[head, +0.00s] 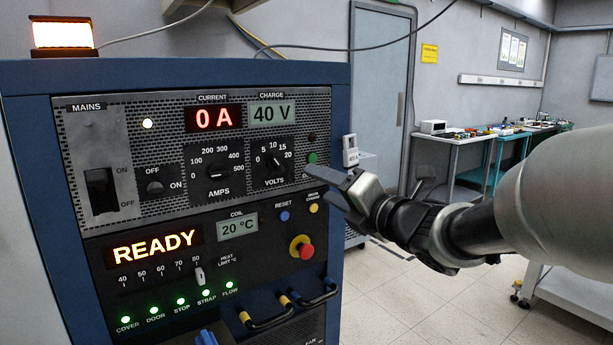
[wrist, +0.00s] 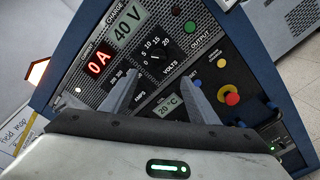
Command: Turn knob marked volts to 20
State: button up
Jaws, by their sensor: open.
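The black volts knob (head: 274,163) is on the upper right of the cabinet's front panel, with a scale from 0 to 20. Its pointer is too small to read surely. It also shows in the wrist view (wrist: 155,58), a little beyond my fingertips. My gripper (head: 328,188) is at the panel's right side in the head view, to the right of and below the knob. In the wrist view my gripper (wrist: 166,82) has its two fingers apart with nothing between them. It does not appear to touch the knob.
The charge display (head: 272,113) reads 40 V and the current display (head: 214,118) reads 0 A. The amps knob (head: 218,171) is left of the volts knob. A red stop button (head: 305,250) and a blue reset button (head: 285,215) are below. Handles (head: 270,318) jut out lower down.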

aim_at(279, 165)
jog(key=x, duration=1.7)
jog(key=shift+a+r, duration=0.1)
jog(key=shift+a, duration=0.1)
jog(key=shift+s, duration=0.1)
jog(key=shift+c, duration=0.5)
jog(key=c, duration=1)
jog(key=shift+o, duration=0.3)
